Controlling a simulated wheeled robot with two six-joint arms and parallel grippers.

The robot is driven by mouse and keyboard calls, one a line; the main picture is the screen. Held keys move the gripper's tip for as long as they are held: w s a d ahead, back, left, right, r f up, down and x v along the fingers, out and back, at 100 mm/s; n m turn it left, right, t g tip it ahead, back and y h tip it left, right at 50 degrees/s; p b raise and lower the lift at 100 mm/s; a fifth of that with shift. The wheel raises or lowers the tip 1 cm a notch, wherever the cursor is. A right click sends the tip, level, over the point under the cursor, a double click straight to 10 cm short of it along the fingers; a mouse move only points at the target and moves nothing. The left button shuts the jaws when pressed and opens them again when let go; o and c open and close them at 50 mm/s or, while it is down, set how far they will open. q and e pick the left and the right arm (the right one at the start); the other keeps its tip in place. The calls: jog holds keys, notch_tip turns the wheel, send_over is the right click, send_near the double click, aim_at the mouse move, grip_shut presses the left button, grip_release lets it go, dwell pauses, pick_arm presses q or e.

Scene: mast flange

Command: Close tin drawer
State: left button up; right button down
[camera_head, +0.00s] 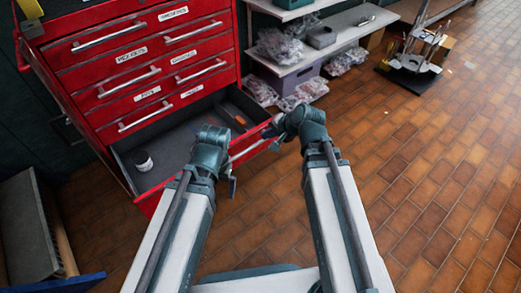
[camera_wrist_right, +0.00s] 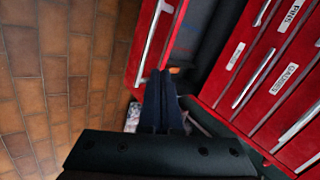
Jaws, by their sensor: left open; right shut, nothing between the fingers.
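The open drawer (camera_head: 178,143) is the lowest one of the red cabinet and is pulled well out. A small dark tin with a white lid (camera_head: 143,160) stands in its left part. My left gripper (camera_head: 230,183) is open at the drawer's front, partly hidden by its own wrist. My right gripper (camera_head: 270,132) is shut and empty by the right end of the drawer front. In the right wrist view its shut fingers (camera_wrist_right: 161,92) point at the red drawer front (camera_wrist_right: 150,62), beside its long handle (camera_wrist_right: 151,38). I cannot tell whether they touch it.
The red cabinet (camera_head: 85,70) has several shut, labelled drawers above. An orange-brown item (camera_head: 240,120) lies in the open drawer's right part. Shelves with bagged parts (camera_head: 280,48) stand to the right.

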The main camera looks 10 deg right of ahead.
pick_arm(q)
notch_tip(320, 180, down, 8)
jog(key=b, duration=0.6)
jog(key=shift+s+d, duration=0.2)
jog(key=shift+d, duration=0.25)
pick_arm(e)
jog(key=w+d+f+m+t, duration=0.1)
jog(key=w+d+f+m, duration=0.1)
jog(key=f, duration=0.4)
jog(key=shift+d+m+t, duration=0.4)
jog(key=shift+d+m, duration=0.1)
jog(key=shift+d, duration=0.65)
pick_arm(q)
jog(key=shift+f, duration=0.15)
pick_arm(e)
jog(key=shift+w, duration=0.1)
